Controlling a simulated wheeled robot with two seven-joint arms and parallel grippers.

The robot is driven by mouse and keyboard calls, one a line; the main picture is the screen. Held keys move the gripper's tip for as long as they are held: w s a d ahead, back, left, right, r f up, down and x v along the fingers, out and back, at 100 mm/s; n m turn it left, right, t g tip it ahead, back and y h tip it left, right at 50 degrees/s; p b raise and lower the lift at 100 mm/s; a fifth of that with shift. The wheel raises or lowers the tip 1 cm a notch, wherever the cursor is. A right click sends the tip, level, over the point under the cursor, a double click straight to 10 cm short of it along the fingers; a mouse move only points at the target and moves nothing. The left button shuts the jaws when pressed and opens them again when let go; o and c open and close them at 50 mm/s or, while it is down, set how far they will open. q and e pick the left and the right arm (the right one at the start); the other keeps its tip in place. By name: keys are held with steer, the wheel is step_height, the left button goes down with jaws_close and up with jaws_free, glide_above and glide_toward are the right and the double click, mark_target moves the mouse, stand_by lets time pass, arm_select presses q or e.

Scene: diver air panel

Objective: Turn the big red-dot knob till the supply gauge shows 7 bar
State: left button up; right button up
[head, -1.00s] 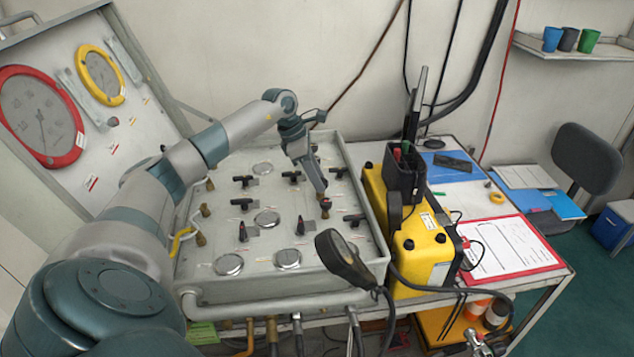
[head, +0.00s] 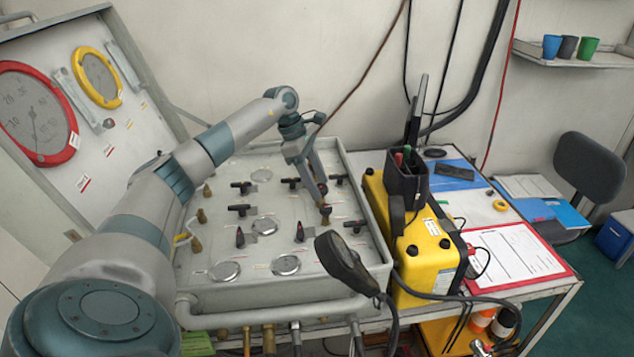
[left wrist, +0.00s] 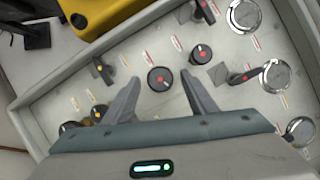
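My left gripper (head: 323,190) reaches over the grey panel box (head: 215,290) from the left. A second dark knob with a red dot (left wrist: 201,53) stands just beyond the right finger. In the lid are a large red-rimmed gauge (head: 38,112) and a smaller yellow-rimmed gauge (head: 98,78). The red-rimmed gauge's needle points downward; its exact reading is too small to tell. My right gripper is out of view.
Several black lever handles (head: 240,210) and round silver-rimmed dials (head: 286,264) stand around the knobs. A dark handheld device (head: 343,262) with a cable hangs at the box's front edge. A yellow case (head: 421,250) stands close on the right.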

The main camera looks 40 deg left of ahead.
arm_select(q)
steer(key=shift+r, duration=0.1)
steer(key=shift+s+a+r+b, duration=0.1)
steer(key=shift+a+r+b, duration=0.2)
steer(key=shift+r+b, duration=0.15)
steer(key=b+v, duration=0.3)
steer(key=v, duration=1.3)
steer(key=shift+b, duration=0.35)
steer(key=shift+r, duration=0.15)
steer(key=shift+o, duration=0.6)
